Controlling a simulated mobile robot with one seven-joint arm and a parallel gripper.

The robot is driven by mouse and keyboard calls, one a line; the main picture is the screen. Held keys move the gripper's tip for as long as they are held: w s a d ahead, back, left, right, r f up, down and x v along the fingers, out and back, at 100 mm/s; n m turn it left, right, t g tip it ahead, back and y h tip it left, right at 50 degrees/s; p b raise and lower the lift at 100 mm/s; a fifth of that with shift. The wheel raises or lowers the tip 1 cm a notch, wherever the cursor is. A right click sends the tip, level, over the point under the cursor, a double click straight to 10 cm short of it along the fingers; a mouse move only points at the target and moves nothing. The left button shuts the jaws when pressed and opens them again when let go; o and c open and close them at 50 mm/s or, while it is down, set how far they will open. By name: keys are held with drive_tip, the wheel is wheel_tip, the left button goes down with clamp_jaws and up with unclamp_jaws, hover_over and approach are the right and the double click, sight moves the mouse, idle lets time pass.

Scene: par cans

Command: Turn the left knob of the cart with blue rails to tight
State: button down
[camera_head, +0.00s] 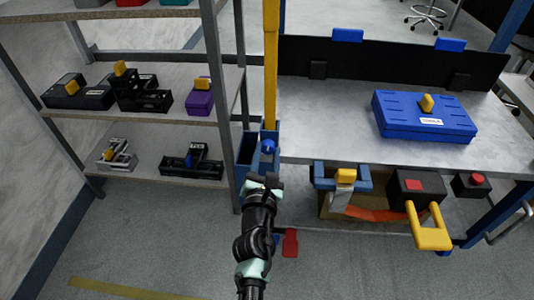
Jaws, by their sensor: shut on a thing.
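The grey-topped bench cart (330,130) with blue rails stands at the centre and right. At its left front corner is a blue bracket (249,153) below a yellow upright bar (270,60). A small blue knob-like part (268,147) shows on this bracket. My gripper (264,180) is at this corner, just below the blue part in the picture, shut on what looks like the left knob. The fingers and wrist hide most of the contact, and I cannot tell how far the knob is turned.
A grey shelf rack (150,118) with black, purple and grey devices stands close on the left. A blue case (425,117) lies on the bench top. Open floor (180,240) lies below the rack.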

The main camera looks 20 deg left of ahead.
drive_tip(key=m, duration=0.4)
drive_tip(key=shift+f, duration=0.1)
drive_tip(key=m, duration=0.4)
drive_tip(key=shift+b, duration=0.35)
drive_tip(key=m, duration=0.4)
drive_tip(key=shift+m+b, duration=0.3)
drive_tip(key=shift+b, duration=0.05)
drive_tip(key=m, duration=0.3)
drive_tip(key=shift+m+b, duration=0.3)
drive_tip(key=shift+b, duration=0.05)
drive_tip(key=m+b, duration=0.1)
drive_tip(key=m, duration=0.3)
drive_tip(key=shift+f+m, duration=0.1)
drive_tip(key=shift+m, duration=0.2)
drive_tip(key=m+b, duration=0.1)
drive_tip(key=m, duration=0.2)
drive_tip(key=shift+m+b, duration=0.3)
drive_tip(key=m+b, duration=0.1)
drive_tip(key=m, duration=0.2)
drive_tip(key=shift+m, duration=0.3)
drive_tip(key=shift+m+b, duration=0.6)
drive_tip(key=shift+m, duration=1.2)
